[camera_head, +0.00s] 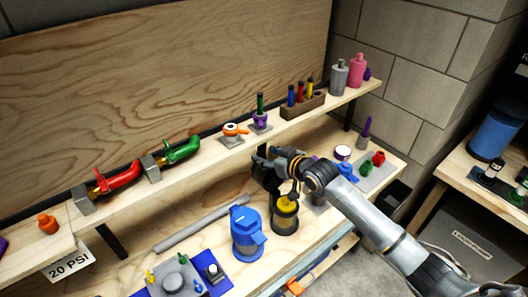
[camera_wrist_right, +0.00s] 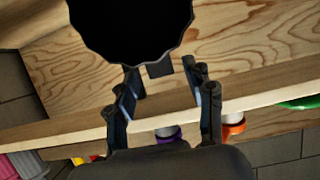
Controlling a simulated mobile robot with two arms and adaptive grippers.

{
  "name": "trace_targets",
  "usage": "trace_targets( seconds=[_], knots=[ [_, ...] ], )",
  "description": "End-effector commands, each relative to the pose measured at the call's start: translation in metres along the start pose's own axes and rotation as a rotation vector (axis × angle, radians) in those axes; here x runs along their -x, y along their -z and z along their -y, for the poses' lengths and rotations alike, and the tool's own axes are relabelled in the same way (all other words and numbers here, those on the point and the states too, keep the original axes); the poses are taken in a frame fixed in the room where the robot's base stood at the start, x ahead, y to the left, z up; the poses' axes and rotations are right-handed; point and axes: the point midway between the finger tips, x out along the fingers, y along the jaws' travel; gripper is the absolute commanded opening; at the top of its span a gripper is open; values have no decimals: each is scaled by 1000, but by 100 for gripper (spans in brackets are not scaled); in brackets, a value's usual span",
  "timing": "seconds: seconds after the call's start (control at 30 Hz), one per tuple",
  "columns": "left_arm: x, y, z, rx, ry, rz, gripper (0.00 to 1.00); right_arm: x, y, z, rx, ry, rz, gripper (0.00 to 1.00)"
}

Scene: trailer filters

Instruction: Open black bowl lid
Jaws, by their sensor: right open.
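My left gripper is out of view.
A blue lidded container (camera_head: 246,238) stands left of the dark canister, with a grey tube (camera_head: 205,224) behind it. The upper shelf holds red (camera_head: 118,178) and green (camera_head: 182,150) tools and an orange-topped piece (camera_head: 234,129). Small coloured parts lie at the right.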

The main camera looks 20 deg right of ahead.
Motion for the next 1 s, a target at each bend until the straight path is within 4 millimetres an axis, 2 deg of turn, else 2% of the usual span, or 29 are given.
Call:
trace_targets(
  seconds=[0.2, 0.47, 0.5, 0.7, 0.77, 1.0],
  knots=[
    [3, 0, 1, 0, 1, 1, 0, -15, 0, 0, 0, 0, 0, 53],
    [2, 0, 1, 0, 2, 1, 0, -16, 0, 0, 1, 0, 0, 53],
    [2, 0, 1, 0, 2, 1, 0, -16, 0, 0, 1, 0, 0, 51],
    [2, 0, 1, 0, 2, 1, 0, -16, 0, 0, 1, 0, 0, 10],
    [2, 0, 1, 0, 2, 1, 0, -16, 0, 0, 1, 0, 0, 0],
    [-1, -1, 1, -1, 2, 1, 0, -14, -4, 0, 0, 0, -18, 0]
  ],
)
